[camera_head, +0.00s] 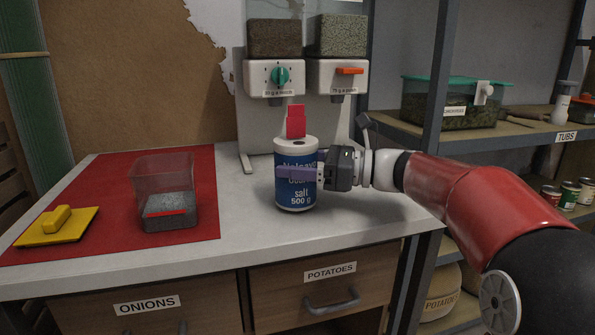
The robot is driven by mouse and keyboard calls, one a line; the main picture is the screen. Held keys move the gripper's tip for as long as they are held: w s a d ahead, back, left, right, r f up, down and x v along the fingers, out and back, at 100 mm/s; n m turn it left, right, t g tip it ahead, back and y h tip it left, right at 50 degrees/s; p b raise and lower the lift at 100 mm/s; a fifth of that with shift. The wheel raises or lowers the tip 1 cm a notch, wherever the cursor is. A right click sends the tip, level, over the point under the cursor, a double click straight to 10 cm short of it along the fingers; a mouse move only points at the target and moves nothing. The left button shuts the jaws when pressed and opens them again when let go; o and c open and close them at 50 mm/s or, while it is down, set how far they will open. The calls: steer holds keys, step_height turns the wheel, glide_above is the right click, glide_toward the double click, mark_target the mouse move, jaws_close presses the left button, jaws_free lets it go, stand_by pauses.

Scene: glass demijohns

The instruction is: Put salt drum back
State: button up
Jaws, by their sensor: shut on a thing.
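The salt drum (296,196) is a blue and white cylinder with a red flap standing up on its white top. It is upright at the white worktop, in front of the dispensers; I cannot tell whether its base touches the surface. My gripper (297,172) reaches in from the right and is shut on the drum's upper side, with a purple finger across the label. The far side of the drum and the other finger are hidden.
A clear container (165,190) with grey contents stands on a red mat (110,230), beside a yellow lid (57,226). Two dispensers (275,78) stand behind the drum. A metal shelf (540,131) at right holds a green-lidded box (454,100) and tins (569,195).

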steer(key=shift+f, duration=0.45)
steer(key=shift+f, duration=0.15)
steer(key=o, duration=1.4)
steer(key=shift+r, duration=0.2)
steer(key=v, duration=1.2)
steer(key=shift+f, duration=0.1)
